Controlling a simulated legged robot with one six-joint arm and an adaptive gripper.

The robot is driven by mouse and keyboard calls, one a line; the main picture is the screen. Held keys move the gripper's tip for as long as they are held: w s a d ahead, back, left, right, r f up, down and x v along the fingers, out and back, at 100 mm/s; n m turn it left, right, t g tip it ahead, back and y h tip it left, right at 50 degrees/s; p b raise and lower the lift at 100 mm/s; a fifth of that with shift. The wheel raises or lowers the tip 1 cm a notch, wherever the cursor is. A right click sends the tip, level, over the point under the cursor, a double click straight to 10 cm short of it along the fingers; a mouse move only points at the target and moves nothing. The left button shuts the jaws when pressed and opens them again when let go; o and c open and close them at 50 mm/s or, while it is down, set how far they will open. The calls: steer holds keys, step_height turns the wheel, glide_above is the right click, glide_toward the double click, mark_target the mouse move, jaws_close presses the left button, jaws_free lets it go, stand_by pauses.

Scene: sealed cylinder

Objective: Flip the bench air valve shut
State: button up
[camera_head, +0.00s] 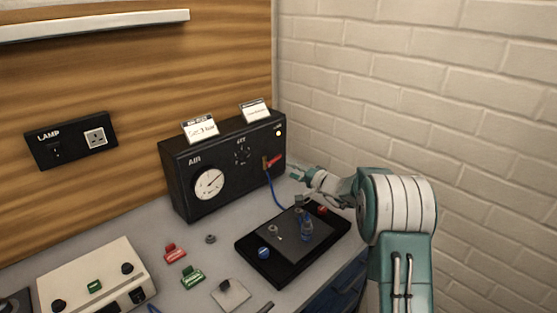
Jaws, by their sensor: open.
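The black air box (223,164) stands on the bench against the wooden back panel, with the label AIR and a white round gauge (209,184) on its front. The valve has a red lever (274,160) at the right end of the front, over a brass-coloured body (265,163). The lever points right and slightly up from that body. A blue hose (273,190) runs down from below the valve. My gripper (294,174) is open, to the right of and slightly below the lever, apart from it. Its fingers point left.
A beige instrument (96,281) stands at left. A brick wall (430,95) is close on the right.

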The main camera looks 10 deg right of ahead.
mark_target(277, 160)
steer(key=shift+m+t+h, duration=0.5)
steer(key=shift+m+t, duration=0.1)
steer(key=shift+t, duration=0.1)
steer(key=w+a, duration=0.1)
steer(key=w, duration=0.2)
steer(key=w+a+f, duration=0.1)
steer(key=w, duration=0.3)
steer(key=w+a+f, duration=0.1)
steer(key=w, duration=0.3)
steer(key=shift+w+a+f, duration=0.1)
steer(key=shift+a+f, duration=0.05)
jaws_close()
